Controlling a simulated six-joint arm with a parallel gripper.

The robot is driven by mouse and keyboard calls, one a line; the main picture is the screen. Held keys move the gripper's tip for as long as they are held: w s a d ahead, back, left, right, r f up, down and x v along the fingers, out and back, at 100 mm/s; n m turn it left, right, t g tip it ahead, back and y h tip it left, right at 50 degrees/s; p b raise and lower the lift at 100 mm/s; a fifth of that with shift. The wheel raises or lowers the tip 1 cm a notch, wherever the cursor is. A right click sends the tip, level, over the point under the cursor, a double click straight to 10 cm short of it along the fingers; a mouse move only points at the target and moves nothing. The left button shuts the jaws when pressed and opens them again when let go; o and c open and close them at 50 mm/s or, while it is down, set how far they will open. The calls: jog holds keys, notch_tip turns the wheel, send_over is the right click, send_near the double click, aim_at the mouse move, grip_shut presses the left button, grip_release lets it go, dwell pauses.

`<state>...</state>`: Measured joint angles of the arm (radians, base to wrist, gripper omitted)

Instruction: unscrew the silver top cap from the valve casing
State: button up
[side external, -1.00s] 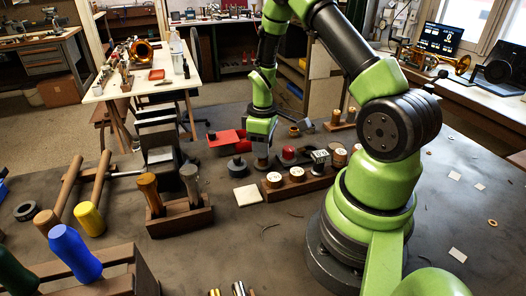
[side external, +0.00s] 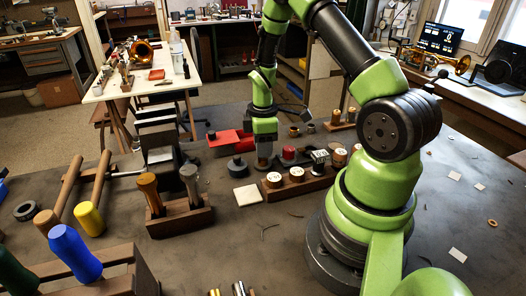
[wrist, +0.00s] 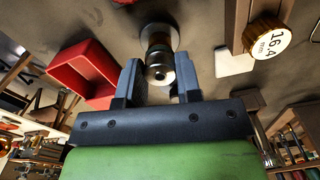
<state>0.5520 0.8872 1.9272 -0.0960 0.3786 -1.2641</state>
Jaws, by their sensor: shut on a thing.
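The silver top cap (wrist: 159,73) sits between my two fingers in the wrist view, with its round end facing the camera. My gripper (wrist: 158,62) is shut on the cap, a finger on each side. In the side view my gripper (side external: 264,148) points straight down at the bench, and its fingers hide the cap and most of the casing.
A red tray (wrist: 85,72) lies close to the left in the wrist view. A dark round knob (side external: 237,166) stands left of my gripper in the side view. A wooden block (side external: 302,187) with labelled round gauges is at right. A pale square pad (side external: 247,195) lies in front.

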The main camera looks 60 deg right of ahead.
jog(key=shift+r, duration=3)
